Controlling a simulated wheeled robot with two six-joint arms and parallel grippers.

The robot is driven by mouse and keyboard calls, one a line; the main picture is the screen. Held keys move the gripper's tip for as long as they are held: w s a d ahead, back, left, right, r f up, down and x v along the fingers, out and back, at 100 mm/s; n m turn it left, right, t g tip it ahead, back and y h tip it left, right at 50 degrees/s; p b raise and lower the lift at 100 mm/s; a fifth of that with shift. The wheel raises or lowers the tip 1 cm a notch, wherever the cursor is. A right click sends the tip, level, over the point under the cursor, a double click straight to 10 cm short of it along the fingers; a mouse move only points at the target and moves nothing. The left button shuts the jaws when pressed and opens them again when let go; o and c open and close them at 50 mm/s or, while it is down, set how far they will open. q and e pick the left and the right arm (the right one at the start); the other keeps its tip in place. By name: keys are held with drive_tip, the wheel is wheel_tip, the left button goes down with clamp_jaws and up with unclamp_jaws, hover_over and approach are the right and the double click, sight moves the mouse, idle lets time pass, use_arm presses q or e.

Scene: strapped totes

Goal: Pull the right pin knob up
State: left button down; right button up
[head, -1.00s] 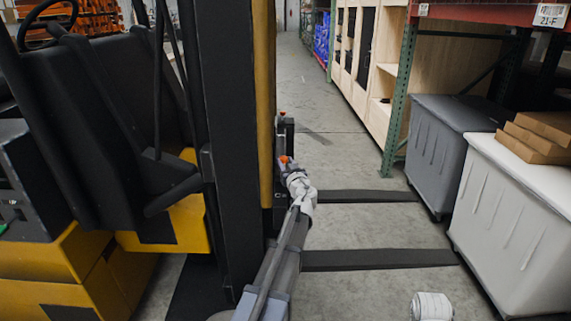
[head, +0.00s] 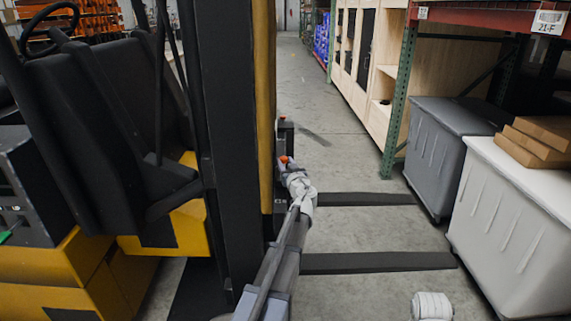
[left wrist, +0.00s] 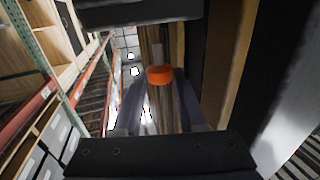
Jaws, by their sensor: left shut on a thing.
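The near orange pin knob (head: 284,159) sits on the dark carriage of the forklift, beside its mast. A second orange knob (head: 282,118) shows farther back on the carriage. My left gripper (head: 287,166) is at the near knob, its arm reaching up from the bottom of the head view. In the left wrist view, an orange knob (left wrist: 160,76) shows between the two fingers of my left gripper (left wrist: 160,92), which is shut on it. The pin under the knob is mostly hidden. My right gripper is not seen; only a white rounded part of my right arm shows at the bottom.
Two dark forks (head: 380,262) reach right from the carriage, low over the floor. A grey tote (head: 436,150) and a white tote (head: 505,220) stand to the right, by a green rack post (head: 398,110). The dark mast (head: 228,150) rises close on the left. The aisle floor is open.

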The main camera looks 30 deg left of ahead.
use_arm(q)
drive_tip(key=c, duration=0.8)
unclamp_jaws()
drive_tip(key=shift+r, duration=0.15)
drive_tip(key=shift+o, duration=0.2)
drive_tip(key=v, duration=0.7)
drive_tip(key=shift+s+d, duration=0.25)
drive_tip(key=s+d+f+m+g+h, duration=0.45)
drive_tip(key=s+d+f, duration=0.6)
drive_tip(key=d, duration=0.35)
drive_tip(key=s+d+f+m+g+h, duration=0.45)
drive_tip(key=s+d+f, duration=0.6)
drive_tip(key=d, duration=0.45)
drive_tip(key=s+d+m+g+h, duration=0.3)
drive_tip(key=s+d+m+g, duration=0.1)
drive_tip(key=s+d, duration=0.55)
wheel_tip(320, 180, up, 12)
drive_tip(key=p, duration=1.3)
drive_tip(key=shift+a+t, duration=0.3)
drive_tip(key=shift+a, duration=0.15)
